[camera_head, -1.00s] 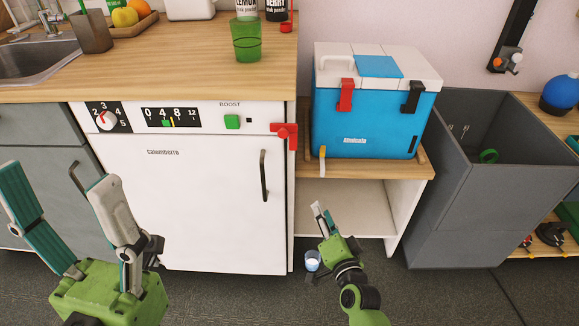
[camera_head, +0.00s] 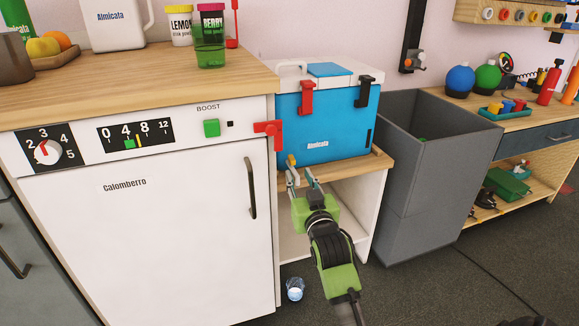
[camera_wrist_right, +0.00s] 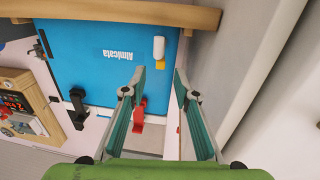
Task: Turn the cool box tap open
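The blue cool box (camera_head: 325,120) with a white lid stands on a low wooden shelf. Its small tap (camera_head: 291,160), yellow and white, is at the lower left of the front, partly hidden by my gripper. My right gripper (camera_head: 301,171) is open and empty just below and in front of the tap. The right wrist view shows the cool box (camera_wrist_right: 90,60) upside down. There the tap (camera_wrist_right: 158,48) lies just beyond the gap between my open fingertips (camera_wrist_right: 160,70), and I see no contact. My left gripper is out of view.
The white dishwasher (camera_head: 150,220) with a red latch (camera_head: 268,130) stands close on the left. A grey bin (camera_head: 425,170) stands on the right. A small glass (camera_head: 294,289) is on the floor below the shelf.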

